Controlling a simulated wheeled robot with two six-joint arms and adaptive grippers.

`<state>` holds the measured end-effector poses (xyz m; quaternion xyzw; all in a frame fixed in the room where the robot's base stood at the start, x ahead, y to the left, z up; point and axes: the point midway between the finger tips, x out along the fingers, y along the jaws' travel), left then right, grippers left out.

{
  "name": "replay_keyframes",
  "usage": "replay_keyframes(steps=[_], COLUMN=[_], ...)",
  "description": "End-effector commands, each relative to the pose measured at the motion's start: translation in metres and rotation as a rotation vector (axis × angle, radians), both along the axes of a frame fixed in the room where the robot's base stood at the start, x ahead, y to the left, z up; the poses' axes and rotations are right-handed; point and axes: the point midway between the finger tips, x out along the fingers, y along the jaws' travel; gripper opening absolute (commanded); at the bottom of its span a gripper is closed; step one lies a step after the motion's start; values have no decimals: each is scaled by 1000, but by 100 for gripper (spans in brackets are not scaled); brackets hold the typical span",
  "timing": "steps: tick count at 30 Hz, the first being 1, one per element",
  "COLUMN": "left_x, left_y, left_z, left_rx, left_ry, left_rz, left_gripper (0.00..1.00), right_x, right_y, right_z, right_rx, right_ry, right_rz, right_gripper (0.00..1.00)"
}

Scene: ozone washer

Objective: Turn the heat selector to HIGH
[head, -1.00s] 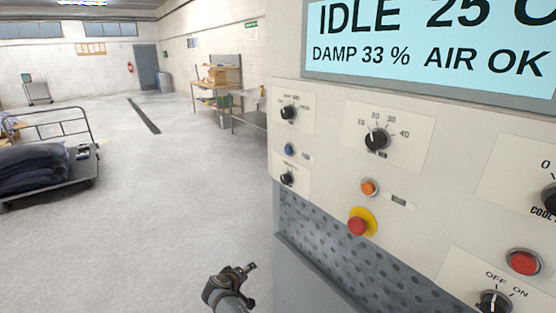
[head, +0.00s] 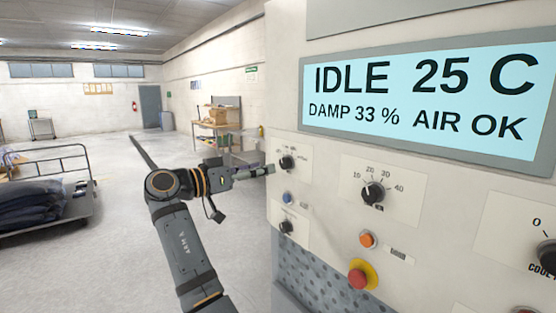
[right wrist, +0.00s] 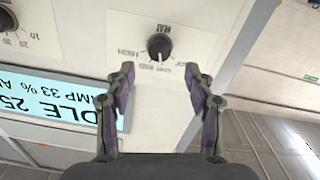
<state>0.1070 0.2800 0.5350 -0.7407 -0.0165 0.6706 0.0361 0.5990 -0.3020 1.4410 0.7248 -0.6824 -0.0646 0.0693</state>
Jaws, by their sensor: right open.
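The heat selector is a black round knob (head: 287,162) at the upper left of the machine's front panel in the head view. The right wrist view shows it upside down as a black knob (right wrist: 160,46) on a pale plate marked HEAT, with HIGH at the picture's left. Its white pointer line points down in that picture, near the middle small labels; the exact setting is hard to read. My right gripper (head: 268,170) is just left of the knob in the head view. In the wrist view its open fingers (right wrist: 160,72) are short of the knob, one to each side, empty.
A timer-like dial (head: 373,192), blue button (head: 287,197), lower black knob (head: 286,227), orange button (head: 368,239) and red stop button (head: 358,278) share the panel. The display (head: 420,98) reads IDLE 25 C. Open floor lies left, with a cart (head: 85,205).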

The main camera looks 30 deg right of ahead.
Motion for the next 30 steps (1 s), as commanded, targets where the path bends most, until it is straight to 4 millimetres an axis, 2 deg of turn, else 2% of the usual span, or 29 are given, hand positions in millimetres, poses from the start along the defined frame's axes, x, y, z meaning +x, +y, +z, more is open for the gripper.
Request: replay_keyframes(steps=[1, 3, 9, 13, 20, 30], left_x=[0, 0, 0, -1, 0, 0], left_y=[0, 0, 0, 0, 0, 0], left_z=[12, 20, 33, 35, 34, 34], left_rx=[0, 0, 0, 0, 0, -1], left_ry=[0, 1, 1, 1, 1, 1], left_rz=[0, 0, 0, 0, 0, 0], left_gripper=[0, 0, 0, 0, 0, 0], right_x=[0, 1, 3, 4, 4, 4], right_y=[-12, -27, -56, -63, -64, -64], right_z=[7, 6, 4, 1, 0, 0], right_rx=[-2, -2, -1, -1, -1, -1], right_ry=[1, 2, 3, 3, 2, 2], right_rz=[-4, -4, -1, 1, 2, 2], right_gripper=[54, 54, 54, 54, 54, 9])
